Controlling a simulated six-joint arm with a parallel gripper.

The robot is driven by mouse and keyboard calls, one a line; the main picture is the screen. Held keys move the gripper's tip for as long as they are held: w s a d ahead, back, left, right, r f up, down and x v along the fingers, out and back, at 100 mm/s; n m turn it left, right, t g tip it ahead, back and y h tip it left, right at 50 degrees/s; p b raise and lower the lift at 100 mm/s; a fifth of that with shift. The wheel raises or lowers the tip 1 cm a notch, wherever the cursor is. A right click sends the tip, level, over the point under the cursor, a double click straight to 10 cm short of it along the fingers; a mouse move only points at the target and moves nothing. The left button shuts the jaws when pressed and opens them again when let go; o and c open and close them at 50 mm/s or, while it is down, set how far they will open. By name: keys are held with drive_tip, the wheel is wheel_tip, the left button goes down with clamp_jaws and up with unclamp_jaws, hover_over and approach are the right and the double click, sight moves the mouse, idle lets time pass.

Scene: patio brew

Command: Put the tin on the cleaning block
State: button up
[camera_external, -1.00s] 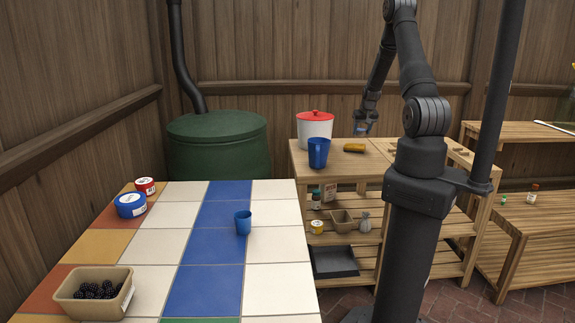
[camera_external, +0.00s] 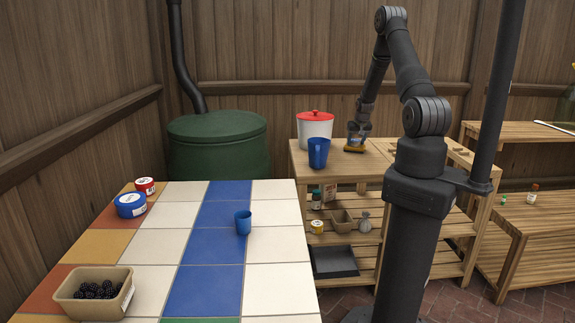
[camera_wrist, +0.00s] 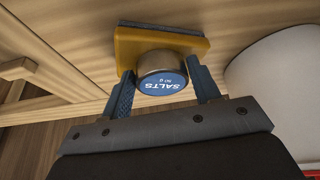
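The tin (camera_wrist: 163,80), with a blue lid reading SALTS 50 g, is between the fingers of my gripper (camera_wrist: 160,72) in the wrist view. The fingers appear shut on its sides. The cleaning block (camera_wrist: 130,47), yellow with a dark layer along its far side, lies behind the tin. In the external view the gripper (camera_external: 357,137) is low over the block (camera_external: 354,150) on the wooden shelf top. Whether the tin's base touches the block cannot be told.
A white pot with a red lid (camera_external: 315,130) and a blue jug (camera_external: 319,152) stand left of the block on the wooden unit (camera_external: 382,163). The tiled table (camera_external: 277,215) in front holds a blue cup (camera_external: 243,222), round tins (camera_external: 131,205) and a berry box (camera_external: 93,294).

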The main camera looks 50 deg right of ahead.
drive_tip(key=o, duration=0.3)
drive_tip(key=shift+r, duration=0.2)
drive_tip(key=v, duration=1.2)
drive_tip(key=shift+f, duration=0.1)
drive_tip(key=x, duration=1.2)
drive_tip(key=shift+f, duration=0.1)
drive_tip(key=shift+r, duration=0.25)
